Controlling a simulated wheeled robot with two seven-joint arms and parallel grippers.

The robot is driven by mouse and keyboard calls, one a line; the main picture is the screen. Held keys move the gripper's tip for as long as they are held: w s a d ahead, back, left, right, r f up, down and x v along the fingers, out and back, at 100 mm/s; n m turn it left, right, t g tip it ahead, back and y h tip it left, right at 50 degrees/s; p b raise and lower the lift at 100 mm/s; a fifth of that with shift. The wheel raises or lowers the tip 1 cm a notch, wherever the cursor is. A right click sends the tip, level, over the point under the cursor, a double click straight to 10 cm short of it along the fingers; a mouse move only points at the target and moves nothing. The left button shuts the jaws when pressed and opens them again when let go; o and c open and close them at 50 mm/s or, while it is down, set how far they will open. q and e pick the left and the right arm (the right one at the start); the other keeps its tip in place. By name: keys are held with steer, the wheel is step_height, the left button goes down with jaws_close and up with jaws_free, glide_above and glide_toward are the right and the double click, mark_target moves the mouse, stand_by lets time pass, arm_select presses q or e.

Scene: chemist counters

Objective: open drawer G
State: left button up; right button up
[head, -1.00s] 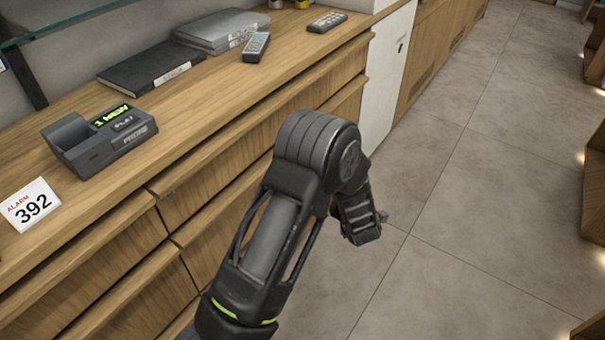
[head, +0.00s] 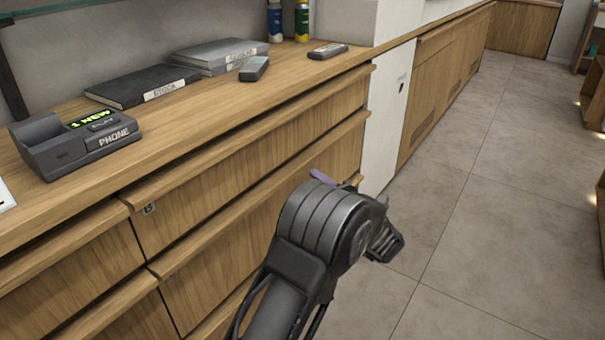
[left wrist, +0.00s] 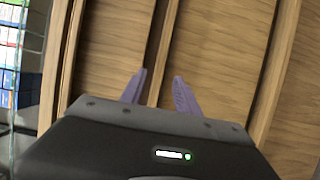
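Wooden drawer fronts (head: 215,200) with long lips line the counter's front in the head view, and all look shut. A small label (head: 149,209) sits on one upper drawer; its letter looks like B, but it is too small to be sure. I cannot read a G on any drawer. My left gripper shows in the left wrist view (left wrist: 157,86) with its two purple fingers apart and nothing between them. They are in front of the drawer fronts (left wrist: 215,55), near a lip; contact is unclear. In the head view my arm mostly hides this gripper. My right gripper is out of view.
On the counter top (head: 190,115) stand a phone dock (head: 75,145), a black binder (head: 140,86), grey binders (head: 220,56) and two remote-like devices, one (head: 254,69) beside the binders. A white panel (head: 388,110) follows the drawers. The floor (head: 460,220) at right is clear.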

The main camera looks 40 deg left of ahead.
mark_target(300, 170)
arm_select(q)
steer(key=b+x, duration=0.1)
steer(key=x, duration=0.5)
steer(key=shift+f, duration=0.1)
steer(key=shift+w+a, duration=0.25)
steer(key=shift+a, duration=0.35)
jaws_close()
stand_by(0.8)
